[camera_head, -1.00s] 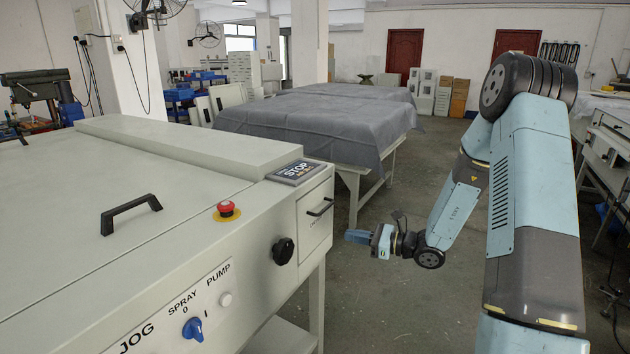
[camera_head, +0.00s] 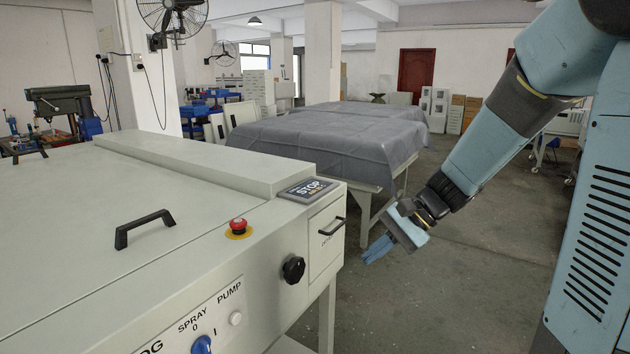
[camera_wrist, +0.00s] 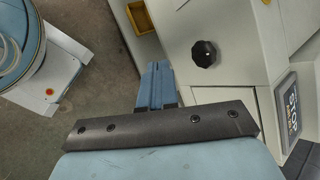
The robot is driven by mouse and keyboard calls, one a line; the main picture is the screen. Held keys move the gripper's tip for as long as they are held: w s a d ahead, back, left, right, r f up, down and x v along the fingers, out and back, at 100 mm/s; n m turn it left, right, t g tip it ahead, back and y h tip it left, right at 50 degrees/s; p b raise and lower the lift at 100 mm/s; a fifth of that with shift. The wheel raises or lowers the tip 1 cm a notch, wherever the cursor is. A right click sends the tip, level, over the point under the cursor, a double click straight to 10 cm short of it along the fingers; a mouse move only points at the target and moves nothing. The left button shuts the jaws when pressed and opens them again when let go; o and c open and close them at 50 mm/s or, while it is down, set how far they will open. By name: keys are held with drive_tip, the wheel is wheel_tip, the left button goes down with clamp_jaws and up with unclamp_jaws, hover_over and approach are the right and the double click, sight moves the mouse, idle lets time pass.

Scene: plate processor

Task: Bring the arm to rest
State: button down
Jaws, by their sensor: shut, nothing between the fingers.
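My gripper (camera_head: 377,249) is in the head view, right of the plate processor (camera_head: 262,203), apart from it and over open floor. Its blue fingers are together and empty, pointing down and to the left. My arm comes down to it from the upper right. In the wrist view, the closed fingers (camera_wrist: 155,86) show at the centre, with the processor's black knob (camera_wrist: 204,54) beyond them to the right.
A cloth-covered table (camera_head: 330,140) stands behind my gripper. The floor (camera_head: 470,290) below and right of the gripper is clear.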

drive_tip(key=s+d+r+n+t+h, duration=0.6)
drive_tip(key=s+d+r+h, duration=0.3)
drive_tip(key=s, duration=0.5)
wheel_tip(320, 180, up, 2)
drive_tip(key=shift+d+n, duration=0.8)
drive_tip(key=shift+d, duration=0.35)
